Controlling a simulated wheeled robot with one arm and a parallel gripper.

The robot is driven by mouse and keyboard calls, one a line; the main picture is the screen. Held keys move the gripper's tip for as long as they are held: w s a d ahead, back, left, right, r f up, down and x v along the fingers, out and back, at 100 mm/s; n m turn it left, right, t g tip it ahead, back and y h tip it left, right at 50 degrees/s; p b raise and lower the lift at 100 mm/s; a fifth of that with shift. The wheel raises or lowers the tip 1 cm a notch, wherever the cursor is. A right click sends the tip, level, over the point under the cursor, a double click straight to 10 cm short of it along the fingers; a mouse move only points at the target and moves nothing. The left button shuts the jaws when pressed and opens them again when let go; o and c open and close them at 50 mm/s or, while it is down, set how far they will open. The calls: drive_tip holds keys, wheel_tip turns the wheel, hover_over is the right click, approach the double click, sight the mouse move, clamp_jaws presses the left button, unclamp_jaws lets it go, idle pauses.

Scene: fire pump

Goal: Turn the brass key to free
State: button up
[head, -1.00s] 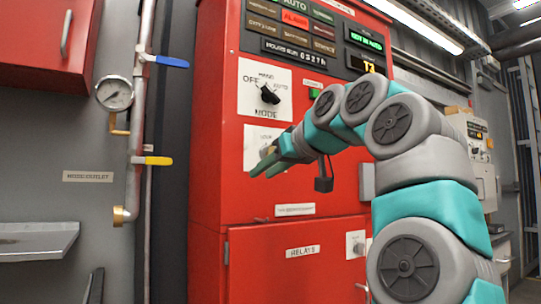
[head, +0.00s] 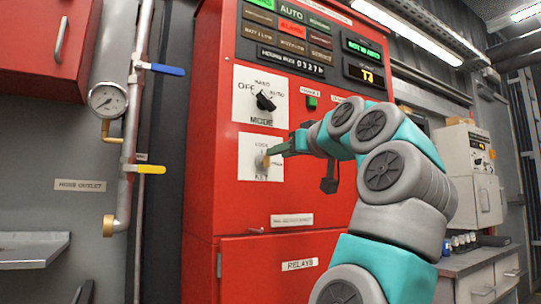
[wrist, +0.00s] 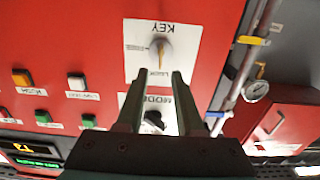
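The brass key (head: 265,160) sits in a white plate (head: 259,174) marked LOCK above and KEY below, on the red cabinet front. In the wrist view, which is upside down, the brass key (wrist: 161,48) stands in line with the LOCK label. My gripper (head: 271,151) is in front of the key plate in the head view, its fingers partly overlapping the plate. In the wrist view my gripper (wrist: 153,76) has its two fingers apart with nothing between them. The key lies beyond the fingertips, roughly in line with the gap.
The black MODE knob (head: 265,102) is just above the key plate. A dark padlock-like block (head: 329,185) hangs right of the plate, below my arm. A pipe with a blue lever (head: 162,69), a yellow lever (head: 151,169) and a gauge (head: 107,99) stands left of the cabinet.

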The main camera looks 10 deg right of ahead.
sight(266, 161)
drive_tip(key=p+x, duration=0.1)
drive_tip(key=x, duration=0.4)
drive_tip(key=shift+a, duration=0.1)
clamp_jaws()
idle(0.5)
